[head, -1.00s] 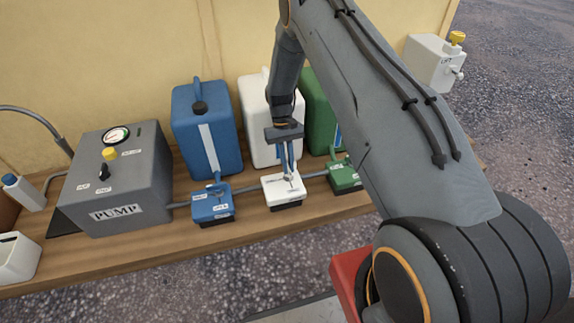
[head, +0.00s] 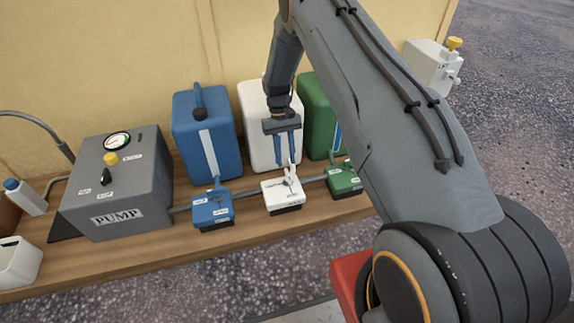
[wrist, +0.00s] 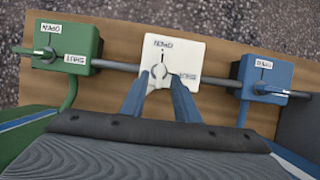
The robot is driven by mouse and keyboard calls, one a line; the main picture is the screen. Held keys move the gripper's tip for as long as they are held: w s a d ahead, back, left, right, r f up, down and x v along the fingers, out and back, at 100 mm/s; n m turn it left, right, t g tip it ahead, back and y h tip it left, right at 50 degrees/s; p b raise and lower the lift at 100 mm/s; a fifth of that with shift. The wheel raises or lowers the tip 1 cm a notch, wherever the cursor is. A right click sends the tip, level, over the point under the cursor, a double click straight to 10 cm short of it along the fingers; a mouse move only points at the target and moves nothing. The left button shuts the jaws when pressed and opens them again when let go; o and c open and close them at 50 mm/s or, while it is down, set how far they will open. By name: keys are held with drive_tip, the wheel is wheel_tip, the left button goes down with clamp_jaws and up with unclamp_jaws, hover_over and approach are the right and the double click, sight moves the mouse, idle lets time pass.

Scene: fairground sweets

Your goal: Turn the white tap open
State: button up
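The white tap (head: 281,196) is a small box on the grey pipe, between the blue tap (head: 212,211) and the green tap (head: 344,182). The wrist view shows the white tap (wrist: 186,53) with an OPEN label at its far edge and a SHUT label at its right. A small round knob (wrist: 159,71) sits on top; I cannot tell clearly which way its lever points. My gripper (head: 285,164) is open, its two blue fingers apart above the back of the white tap. In the wrist view the fingertips (wrist: 157,82) lie either side of the knob's near side, with nothing gripped.
A grey pump box (head: 117,190) with a gauge stands at the left. Blue (head: 184,145), white (head: 255,125) and green (head: 316,105) canisters stand behind the taps against the yellow wall. The wooden shelf's front strip (head: 150,256) is clear.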

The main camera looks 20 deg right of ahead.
drive_tip(key=shift+v, duration=1.4)
drive_tip(key=s+a+r+n+t, duration=0.1)
drive_tip(key=s+a+r+n, duration=0.1)
drive_tip(key=s+a+r, duration=0.8)
drive_tip(key=s+a+r+n+t, duration=0.15)
drive_tip(key=s+a+r, duration=0.25)
drive_tip(key=a+r, duration=0.7)
drive_tip(key=s+r+n+t+y, duration=0.1)
drive_tip(key=s+r, duration=0.4)
drive_tip(key=s, duration=0.8)
drive_tip(key=s+r+n+t, duration=0.15)
drive_tip(key=s+r, duration=0.35)
drive_tip(key=s, duration=0.7)
drive_tip(key=d+r+m+p, duration=0.3)
drive_tip(key=d+r+p, duration=0.7)
drive_tip(key=r+p, duration=0.3)
drive_tip(key=d+r+m+h+p, duration=0.1)
drive_tip(key=d+r+m+p, duration=0.2)
drive_tip(key=d+r+p, duration=0.7)
wheel_tip(320, 180, up, 3)
drive_tip(key=p, duration=0.9)
drive_tip(key=shift+d+g, duration=0.25)
drive_tip(key=shift+g, duration=0.05)
